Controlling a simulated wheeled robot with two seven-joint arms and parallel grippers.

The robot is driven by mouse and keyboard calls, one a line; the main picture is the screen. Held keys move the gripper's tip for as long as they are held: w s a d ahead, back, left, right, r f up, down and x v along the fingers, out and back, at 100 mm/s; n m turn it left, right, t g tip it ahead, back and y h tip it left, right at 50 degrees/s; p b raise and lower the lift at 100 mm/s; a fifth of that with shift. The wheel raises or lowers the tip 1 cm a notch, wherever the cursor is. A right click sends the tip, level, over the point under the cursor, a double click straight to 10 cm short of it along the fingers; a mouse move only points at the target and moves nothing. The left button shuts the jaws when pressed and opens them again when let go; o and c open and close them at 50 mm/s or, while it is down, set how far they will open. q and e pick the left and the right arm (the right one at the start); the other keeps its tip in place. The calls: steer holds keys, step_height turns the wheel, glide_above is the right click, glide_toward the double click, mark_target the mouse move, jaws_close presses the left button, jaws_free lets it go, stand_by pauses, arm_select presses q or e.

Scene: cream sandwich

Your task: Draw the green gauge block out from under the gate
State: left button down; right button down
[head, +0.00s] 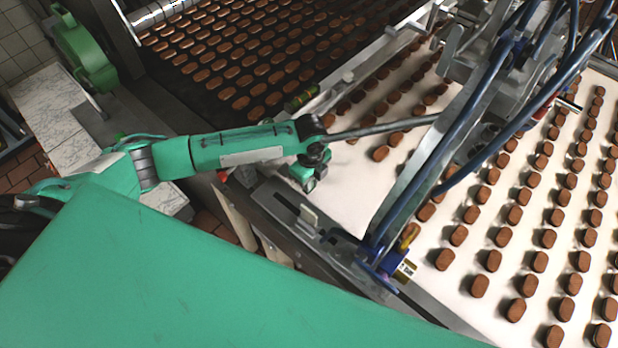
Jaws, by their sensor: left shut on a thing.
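My left gripper (308,184) hangs below the black wrist at the end of my green arm, low over the near left edge of the white belt. The green gauge block does not show clearly apart from the green hand; what the jaws hold is mostly hidden. The gate seems to be the slanting grey metal beam (432,152) with blue tubes across the belt, to the right of the gripper. My right gripper is out of view.
The white belt (352,196) is bare just right of the gripper. Rows of brown biscuits (515,215) lie beyond the beam, and more lie on a dark belt (215,115) at the back. A metal rail (290,208) runs along the near edge. A blue fitting (395,262) is at the beam's foot.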

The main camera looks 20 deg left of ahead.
arm_select(q)
steer(key=r+p, duration=0.1)
steer(key=r, duration=0.1)
steer(key=d+r+p, duration=0.1)
steer(key=r+p, duration=0.1)
steer(key=shift+s+p, duration=0.2)
steer(key=shift+p, duration=0.1)
steer(key=s+a+r, duration=0.1)
steer(key=s+a, duration=0.1)
steer(key=s, duration=0.5)
steer(key=s+a+r, duration=0.2)
steer(key=s+a, duration=0.1)
steer(key=s, duration=0.5)
stand_by(0.5)
